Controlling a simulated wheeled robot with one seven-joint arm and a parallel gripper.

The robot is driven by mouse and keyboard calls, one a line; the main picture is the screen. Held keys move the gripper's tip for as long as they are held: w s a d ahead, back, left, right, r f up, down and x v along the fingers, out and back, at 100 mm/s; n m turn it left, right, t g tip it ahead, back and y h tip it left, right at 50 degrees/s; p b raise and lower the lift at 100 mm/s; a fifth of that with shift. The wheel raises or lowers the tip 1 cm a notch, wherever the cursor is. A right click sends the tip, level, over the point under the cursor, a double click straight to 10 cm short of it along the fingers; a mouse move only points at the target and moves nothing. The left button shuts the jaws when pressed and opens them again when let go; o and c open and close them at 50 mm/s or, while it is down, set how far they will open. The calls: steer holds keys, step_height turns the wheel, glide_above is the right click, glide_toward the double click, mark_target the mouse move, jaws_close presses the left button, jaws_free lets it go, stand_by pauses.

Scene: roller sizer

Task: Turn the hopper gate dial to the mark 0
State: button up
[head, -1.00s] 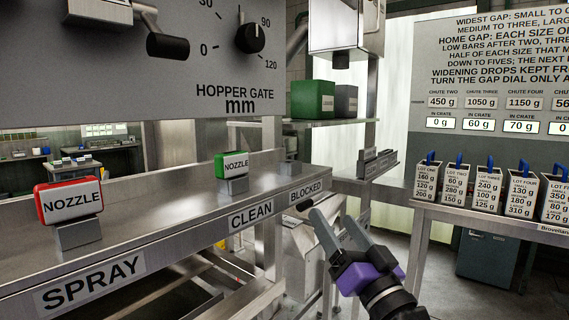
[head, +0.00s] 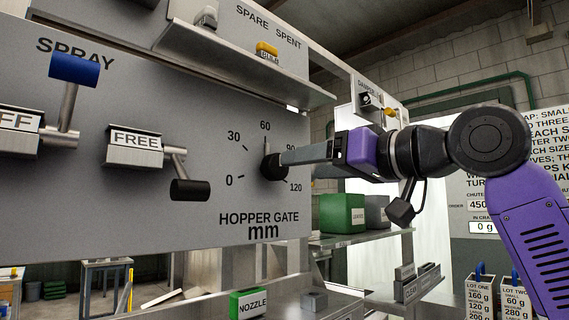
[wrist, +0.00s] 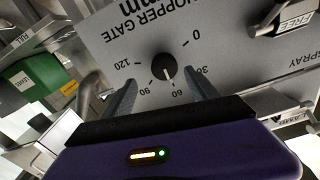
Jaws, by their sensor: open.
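The hopper gate dial is a small black knob (head: 268,168) on the grey panel (head: 110,225), with a scale from 0 to 120. It also shows as a black knob in the wrist view (wrist: 163,67), where its pale pointer appears to face about 60. The 0 mark (head: 228,180) is at the scale's lower left in the head view. My gripper (head: 282,159) reaches in from the right, its tips at the dial. In the wrist view my gripper (wrist: 159,82) is open, one finger on each side of the dial, with visible gaps; contact is not seen.
Left of the dial are a FREE lever with a black handle (head: 190,190) and a SPRAY lever with a blue handle (head: 74,69). A shelf (head: 235,75) juts out above.

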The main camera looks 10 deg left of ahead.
mark_target(273, 168)
steer(key=shift+s+a+r+p+x, duration=0.1)
steer(key=shift+p+x, duration=0.25)
steer(key=shift+x, duration=0.9)
steer(key=shift+s+a+r+p+x, duration=0.1)
steer(key=shift+p+x, duration=0.3)
steer(key=shift+x, duration=0.9)
steer(key=shift+s+r+p+x, duration=0.15)
steer(key=shift+p+x, duration=0.2)
steer(key=shift+x, duration=0.9)
steer(key=shift+c, duration=0.2)
steer(key=c, duration=1.3)
steer(key=shift+a, duration=0.1)
